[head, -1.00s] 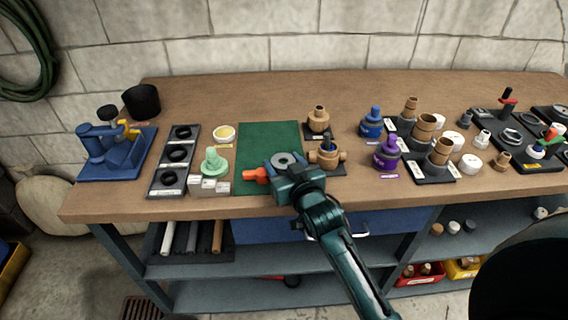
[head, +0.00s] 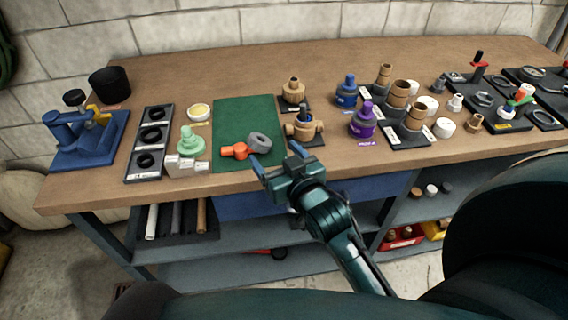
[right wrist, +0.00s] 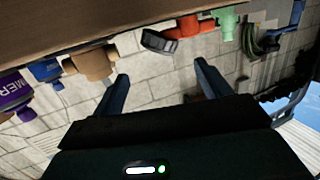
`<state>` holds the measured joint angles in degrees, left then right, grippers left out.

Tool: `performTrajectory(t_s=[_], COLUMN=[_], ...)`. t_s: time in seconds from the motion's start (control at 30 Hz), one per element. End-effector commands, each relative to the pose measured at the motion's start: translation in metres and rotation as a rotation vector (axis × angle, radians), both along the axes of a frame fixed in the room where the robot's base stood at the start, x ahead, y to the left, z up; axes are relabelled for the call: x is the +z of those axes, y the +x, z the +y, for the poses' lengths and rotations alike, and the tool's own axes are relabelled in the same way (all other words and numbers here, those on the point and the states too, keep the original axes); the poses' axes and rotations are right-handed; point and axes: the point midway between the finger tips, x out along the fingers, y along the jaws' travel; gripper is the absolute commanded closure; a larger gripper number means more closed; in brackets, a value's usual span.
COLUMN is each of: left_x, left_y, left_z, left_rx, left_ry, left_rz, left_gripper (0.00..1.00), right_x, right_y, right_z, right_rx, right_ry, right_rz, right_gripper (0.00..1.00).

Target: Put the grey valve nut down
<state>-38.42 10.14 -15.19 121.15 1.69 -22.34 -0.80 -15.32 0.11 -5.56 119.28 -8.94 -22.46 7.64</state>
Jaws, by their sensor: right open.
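The grey valve nut (head: 260,143), a thick ring, rests on the right part of the green mat (head: 240,115), just right of an orange-red fitting (head: 236,151). My right gripper (head: 277,158) is open and empty, in front of the nut and apart from it, near the bench's front edge. In the right wrist view the nut (right wrist: 160,41) shows beyond the gap between the spread fingers (right wrist: 160,85), with nothing between them. My left gripper is not in view.
A tan valve body (head: 304,126) stands right of the mat, close to my right gripper. A green fitting (head: 189,142) and white blocks (head: 186,166) stand left of it. A purple part (head: 363,122) and a blue part (head: 346,92) stand farther right. The mat's back is clear.

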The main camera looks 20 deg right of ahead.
Motion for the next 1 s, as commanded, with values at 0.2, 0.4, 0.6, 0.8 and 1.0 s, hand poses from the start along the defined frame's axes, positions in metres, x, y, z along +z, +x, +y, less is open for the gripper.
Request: performTrajectory(t_s=[0.2,0.4,0.6,0.8,1.0], left_x=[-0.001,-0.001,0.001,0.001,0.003], left_y=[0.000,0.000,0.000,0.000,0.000], left_z=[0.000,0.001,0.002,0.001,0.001], left_rx=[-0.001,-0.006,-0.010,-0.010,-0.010], left_ry=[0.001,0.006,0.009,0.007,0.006], left_rz=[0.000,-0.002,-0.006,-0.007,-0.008], left_gripper=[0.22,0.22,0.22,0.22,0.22], right_x=[0.004,-0.036,-0.115,-0.134,-0.133], right_y=[-0.030,-0.064,-0.138,-0.164,-0.163], right_z=[-0.001,0.017,0.054,0.065,0.064], right_rx=[0.000,0.078,0.247,0.298,0.295], right_ry=[-0.001,-0.018,-0.034,-0.034,-0.034], right_rz=[0.001,0.107,0.329,0.393,0.392], right_gripper=[0.24,0.24,0.24,0.24,0.24])
